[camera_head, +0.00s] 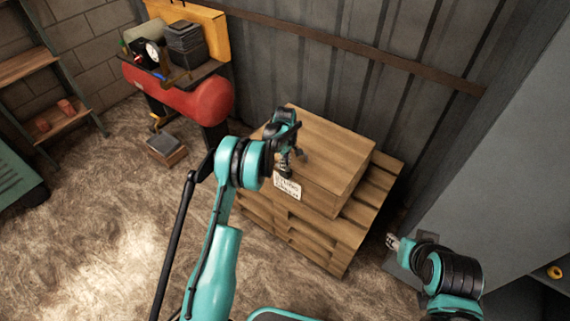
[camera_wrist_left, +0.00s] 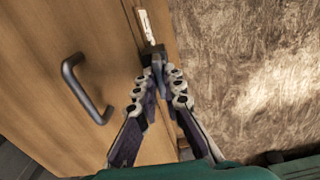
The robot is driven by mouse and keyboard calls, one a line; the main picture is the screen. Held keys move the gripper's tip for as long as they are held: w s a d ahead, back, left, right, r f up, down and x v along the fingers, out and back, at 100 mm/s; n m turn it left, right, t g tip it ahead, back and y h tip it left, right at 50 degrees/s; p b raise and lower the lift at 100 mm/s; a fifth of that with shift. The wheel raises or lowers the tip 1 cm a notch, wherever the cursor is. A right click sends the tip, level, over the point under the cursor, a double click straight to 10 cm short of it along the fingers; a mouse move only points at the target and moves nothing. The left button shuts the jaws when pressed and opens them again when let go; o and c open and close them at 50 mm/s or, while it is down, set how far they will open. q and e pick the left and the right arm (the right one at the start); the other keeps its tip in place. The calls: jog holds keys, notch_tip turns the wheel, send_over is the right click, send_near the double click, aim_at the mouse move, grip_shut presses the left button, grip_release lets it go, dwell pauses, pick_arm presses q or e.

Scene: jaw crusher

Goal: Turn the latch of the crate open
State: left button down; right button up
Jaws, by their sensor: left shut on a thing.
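The wooden crate (camera_head: 330,146) sits on stacked pallets in the head view. My left gripper (camera_head: 288,165) is at its front left edge. In the left wrist view, the crate's wooden face (camera_wrist_left: 95,40) fills the left side. The left gripper (camera_wrist_left: 160,72) has its fingertips closed together on the small dark latch (camera_wrist_left: 152,50) by the crate's edge. The fingertips hide part of the latch. My right gripper (camera_head: 392,242) is low at the right of the head view, away from the crate; its jaw opening is too small to judge.
A dark bar handle (camera_wrist_left: 86,90) stands out from the crate beside the left gripper. Wooden pallets (camera_head: 345,236) lie under the crate. A red compressor tank (camera_head: 195,98) stands behind left. A metal wall (camera_head: 400,110) runs behind the crate. The floor at left is largely clear.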

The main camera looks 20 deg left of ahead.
pick_arm(q)
jog(key=shift+n, duration=0.4)
jog(key=c, duration=1.6)
grip_release()
jog(key=shift+c, duration=0.2)
notch_tip(320, 180, up, 12)
